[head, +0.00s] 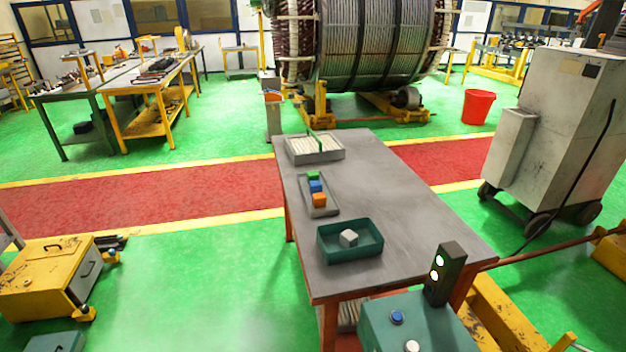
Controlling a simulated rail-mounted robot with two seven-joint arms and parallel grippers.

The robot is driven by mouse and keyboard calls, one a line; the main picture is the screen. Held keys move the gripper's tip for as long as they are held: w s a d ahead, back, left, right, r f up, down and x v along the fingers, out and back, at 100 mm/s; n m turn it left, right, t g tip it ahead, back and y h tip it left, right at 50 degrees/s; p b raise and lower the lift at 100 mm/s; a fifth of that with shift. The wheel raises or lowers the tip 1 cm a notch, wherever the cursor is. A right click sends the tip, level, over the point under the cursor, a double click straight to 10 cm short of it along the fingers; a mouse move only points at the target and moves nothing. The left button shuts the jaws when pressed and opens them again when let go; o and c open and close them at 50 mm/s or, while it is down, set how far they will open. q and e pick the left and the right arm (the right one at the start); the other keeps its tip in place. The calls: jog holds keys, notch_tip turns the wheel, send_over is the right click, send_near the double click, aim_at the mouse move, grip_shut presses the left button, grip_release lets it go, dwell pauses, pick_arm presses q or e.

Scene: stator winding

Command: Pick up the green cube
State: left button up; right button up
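The green cube (313,176) sits at the far end of a small grey tray (331,210) on the table. A blue cube (316,187) is right in front of it, and an orange cube (320,199) is at the near end of the same tray. The blue cube hides part of the green cube. Neither of my grippers shows in the head view.
The grey table (400,205) also bears a teal bin (350,252) with a pale grey block (348,238) and, at the back, a light box (316,158). A signal light (445,272) stands near the front right corner. The table's right half is clear.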

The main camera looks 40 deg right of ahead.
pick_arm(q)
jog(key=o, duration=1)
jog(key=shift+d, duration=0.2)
